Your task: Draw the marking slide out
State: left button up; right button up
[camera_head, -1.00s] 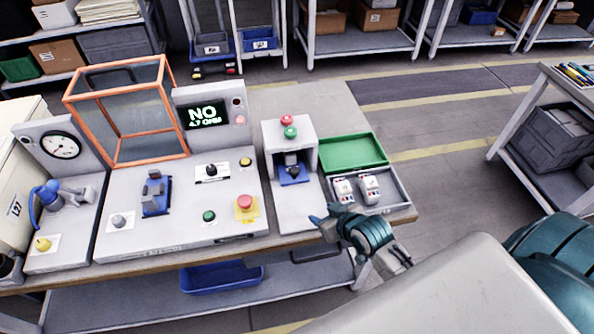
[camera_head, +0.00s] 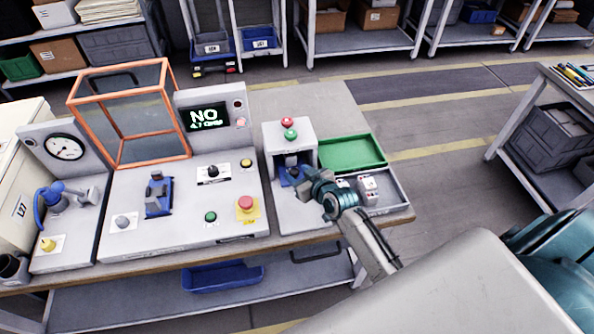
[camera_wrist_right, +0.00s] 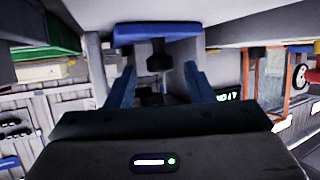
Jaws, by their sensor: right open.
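The marking station (camera_head: 291,135) is a light grey housing with a red and a green button on top. Its blue slide (camera_head: 285,178) sits low in the front opening and is partly hidden by my right gripper in the head view. My right gripper (camera_head: 307,181) is at the opening, in front of the slide. In the right wrist view its two blue fingers (camera_wrist_right: 160,88) are apart, with the slide's blue plate (camera_wrist_right: 158,32) and a dark part (camera_wrist_right: 159,60) between and beyond them. I cannot tell whether the fingers touch anything. My left gripper is out of view.
A green tray (camera_head: 352,152) and a grey tray (camera_head: 397,194) with white devices (camera_head: 368,188) lie right of the station. A test panel with an emergency stop (camera_head: 246,204) and an orange-framed guard (camera_head: 130,115) stand to the left.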

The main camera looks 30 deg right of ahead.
jog(key=shift+w+a+f, duration=0.15)
jog(key=shift+w+f, duration=0.1)
jog(key=shift+w, duration=0.3)
grip_shut()
jog(key=shift+s, duration=0.1)
